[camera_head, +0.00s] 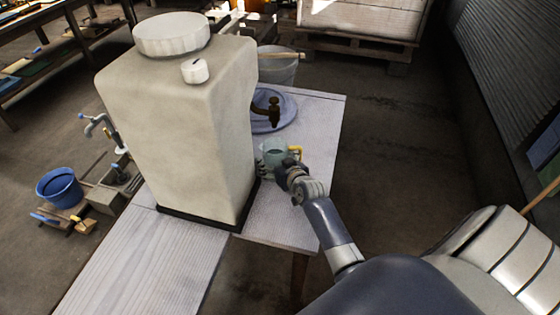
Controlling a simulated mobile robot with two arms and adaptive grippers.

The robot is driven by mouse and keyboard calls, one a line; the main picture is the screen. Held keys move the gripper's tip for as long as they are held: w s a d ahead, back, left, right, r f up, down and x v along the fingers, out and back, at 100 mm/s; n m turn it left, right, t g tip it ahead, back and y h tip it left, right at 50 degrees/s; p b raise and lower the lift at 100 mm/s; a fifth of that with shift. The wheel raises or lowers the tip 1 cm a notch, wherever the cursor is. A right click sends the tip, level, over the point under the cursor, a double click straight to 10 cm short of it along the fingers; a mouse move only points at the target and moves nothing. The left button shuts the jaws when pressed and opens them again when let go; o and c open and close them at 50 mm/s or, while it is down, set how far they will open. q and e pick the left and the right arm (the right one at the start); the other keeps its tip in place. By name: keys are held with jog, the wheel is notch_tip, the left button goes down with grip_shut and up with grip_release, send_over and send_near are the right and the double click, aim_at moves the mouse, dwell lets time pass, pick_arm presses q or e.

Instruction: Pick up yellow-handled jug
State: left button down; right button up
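The jug (274,150) is pale grey-green and translucent, with a yellow handle (296,152) on its right side. It is upright at the light wooden table, just right of the big tank and below its tap. My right gripper (274,168) comes in from the lower right and is at the jug's lower front. One dark finger shows at the jug's left and the other at its right. I cannot tell whether the fingers press on the jug, or whether its base, hidden by the gripper, touches the table. My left gripper is not in view.
A blue-grey round dish (288,108) and a bucket (278,68) are behind. The table (318,125) is clear right of the jug. A blue bucket (58,188) is at far left.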

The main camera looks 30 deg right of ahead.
aim_at(274, 141)
jog(key=c, duration=1.3)
jog(key=shift+o, duration=0.2)
jog(key=shift+d+r, duration=0.1)
jog(key=shift+r, duration=0.05)
jog(key=shift+s+r, duration=0.1)
jog(key=shift+r, duration=0.1)
jog(key=r, duration=0.6)
jog(key=shift+s+d+r+b, duration=0.2)
jog(key=shift+s+d+b, duration=0.1)
jog(key=shift+d+b, duration=0.05)
jog(key=s+d+b, duration=0.3)
jog(key=s+d, duration=0.9)
jog(key=s, duration=0.2)
jog(key=shift+s+b, duration=0.15)
jog(key=shift+b, duration=0.2)
